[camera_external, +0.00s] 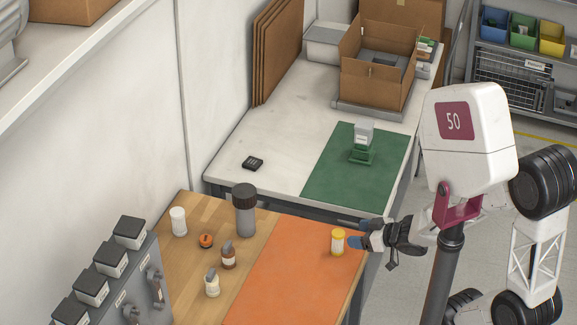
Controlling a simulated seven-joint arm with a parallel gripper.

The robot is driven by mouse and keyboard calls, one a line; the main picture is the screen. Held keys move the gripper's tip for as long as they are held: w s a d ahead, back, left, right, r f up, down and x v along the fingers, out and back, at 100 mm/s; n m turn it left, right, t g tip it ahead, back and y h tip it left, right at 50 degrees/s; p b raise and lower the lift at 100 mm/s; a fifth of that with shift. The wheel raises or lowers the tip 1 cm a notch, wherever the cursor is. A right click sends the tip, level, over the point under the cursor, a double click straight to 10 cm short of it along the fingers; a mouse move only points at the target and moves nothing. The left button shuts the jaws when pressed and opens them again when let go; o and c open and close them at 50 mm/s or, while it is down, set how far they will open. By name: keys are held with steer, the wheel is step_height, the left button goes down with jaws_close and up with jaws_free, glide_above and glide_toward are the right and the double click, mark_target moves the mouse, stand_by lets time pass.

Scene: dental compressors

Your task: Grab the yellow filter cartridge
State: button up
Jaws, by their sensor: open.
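The yellow filter cartridge (338,242) is a small upright cylinder with a yellow top and base and a pale band around its middle. It stands on the orange mat (290,275) near the mat's right edge. My gripper (368,241) is open, just right of the cartridge, with its blue-tipped fingers pointing left toward it. The fingertips are close to the cartridge; whether they touch it I cannot tell from this angle. The far finger is partly hidden.
Left of the mat on the wooden table (188,262) stand a white bottle (178,221), a grey dark-capped canister (244,212), an orange item (206,241) and two small bottles. Behind, a white table bears a green mat (330,180) and an open cardboard box (375,75).

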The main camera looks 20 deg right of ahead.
mark_target(342, 234)
steer(key=shift+x, duration=1.3)
steer(key=shift+x, duration=2.6)
steer(key=shift+d+f, duration=0.1)
steer(key=shift+f, duration=0.05)
steer(key=c, duration=1)
